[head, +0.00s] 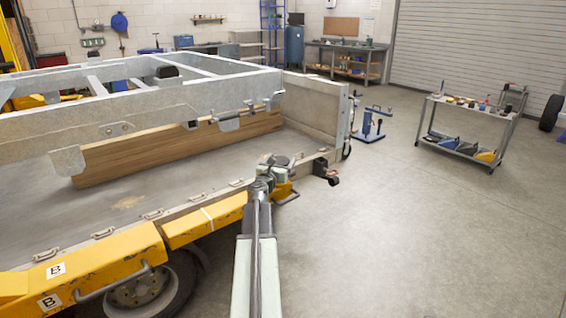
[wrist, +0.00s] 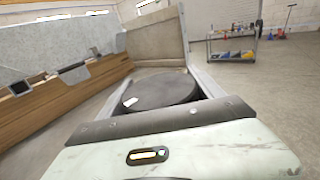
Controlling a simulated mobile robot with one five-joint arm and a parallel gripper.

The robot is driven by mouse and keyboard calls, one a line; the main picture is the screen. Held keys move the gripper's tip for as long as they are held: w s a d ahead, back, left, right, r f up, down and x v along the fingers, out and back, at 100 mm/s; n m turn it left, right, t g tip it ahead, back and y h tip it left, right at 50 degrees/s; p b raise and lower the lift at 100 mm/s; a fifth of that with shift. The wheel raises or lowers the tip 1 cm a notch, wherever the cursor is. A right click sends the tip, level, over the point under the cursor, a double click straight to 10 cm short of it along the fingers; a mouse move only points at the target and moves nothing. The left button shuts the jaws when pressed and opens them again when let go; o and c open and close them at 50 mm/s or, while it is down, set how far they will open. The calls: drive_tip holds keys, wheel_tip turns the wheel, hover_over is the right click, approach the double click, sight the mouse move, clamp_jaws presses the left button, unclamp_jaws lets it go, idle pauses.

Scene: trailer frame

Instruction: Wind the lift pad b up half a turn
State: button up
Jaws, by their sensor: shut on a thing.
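A dark round pad (wrist: 165,91) with a small white mark near its left edge lies between the jaws in the wrist view. I take it as lift pad b, though no letter shows on it. My gripper (head: 274,168) is shut on it, with a grey jaw on each side. In the head view my gripper is at the near right corner of the trailer, above a yellow arm (head: 284,192), and hides most of the pad.
The grey trailer frame (head: 150,122) with a wooden board (head: 180,150) fills the left. A dark hitch-like part (head: 325,172) sticks out just right of my gripper. A tool cart (head: 465,110) stands on the right. The floor (head: 420,230) at the right front is clear.

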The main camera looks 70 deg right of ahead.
drive_tip(key=shift+w+a+n+t+y, duration=0.1)
drive_tip(key=shift+w+n+t+y, duration=0.15)
drive_tip(key=shift+n+t, duration=0.9)
drive_tip(key=shift+w+n+t+y, duration=0.25)
drive_tip(key=shift+n+t, duration=0.4)
drive_tip(key=shift+t, duration=0.9)
drive_tip(key=shift+t, duration=0.3)
drive_tip(key=o, duration=1.4)
drive_tip(key=shift+w+f, duration=0.1)
drive_tip(key=v, duration=0.7)
drive_tip(key=shift+a, duration=0.3)
